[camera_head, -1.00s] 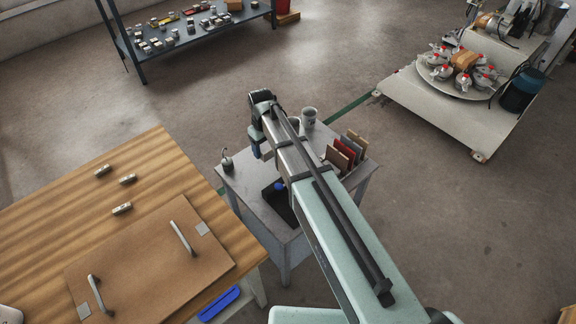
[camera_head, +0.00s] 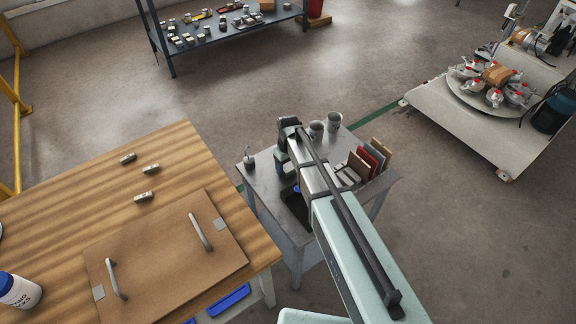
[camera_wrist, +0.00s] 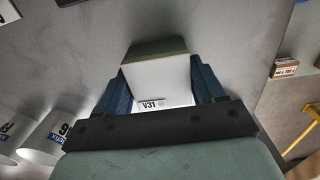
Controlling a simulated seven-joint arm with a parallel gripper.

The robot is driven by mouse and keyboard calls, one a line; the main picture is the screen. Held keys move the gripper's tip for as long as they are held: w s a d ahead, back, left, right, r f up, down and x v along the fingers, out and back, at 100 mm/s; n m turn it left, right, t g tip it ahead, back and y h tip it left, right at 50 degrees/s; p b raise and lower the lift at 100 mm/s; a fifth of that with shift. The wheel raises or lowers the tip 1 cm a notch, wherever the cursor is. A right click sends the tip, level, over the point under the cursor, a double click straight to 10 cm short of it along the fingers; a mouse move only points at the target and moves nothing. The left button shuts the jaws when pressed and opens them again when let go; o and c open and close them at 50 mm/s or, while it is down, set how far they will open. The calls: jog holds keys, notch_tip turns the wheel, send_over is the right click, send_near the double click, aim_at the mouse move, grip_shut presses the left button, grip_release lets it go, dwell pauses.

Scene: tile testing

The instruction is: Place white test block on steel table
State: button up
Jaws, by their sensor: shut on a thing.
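The white test block (camera_wrist: 160,78) shows in the wrist view, with a black-lettered label near its lower edge and a dark olive far edge. My gripper (camera_wrist: 161,88) is shut on it, with a blue finger on each side. The steel table (camera_head: 264,167) is the small grey table in the middle of the head view, and its grey top (camera_wrist: 85,60) fills much of the wrist view behind the block. The gripper is over this table. In the head view my arm hides the block. I cannot tell whether the block touches the tabletop.
Cups (camera_head: 333,120) stand at the table's back, and upright coloured tiles (camera_head: 371,158) at its right. A small pot with a thin stem (camera_head: 249,159) stands at the left corner. A wooden workbench (camera_head: 75,205) with a brown board (camera_head: 165,262) is at left.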

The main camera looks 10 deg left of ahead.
aim_at(288, 164)
jog(key=shift+f, duration=0.15)
jog(key=o, duration=1.3)
jog(key=shift+o, duration=0.2)
notch_tip(288, 164, up, 12)
jog(key=shift+r, duration=0.2)
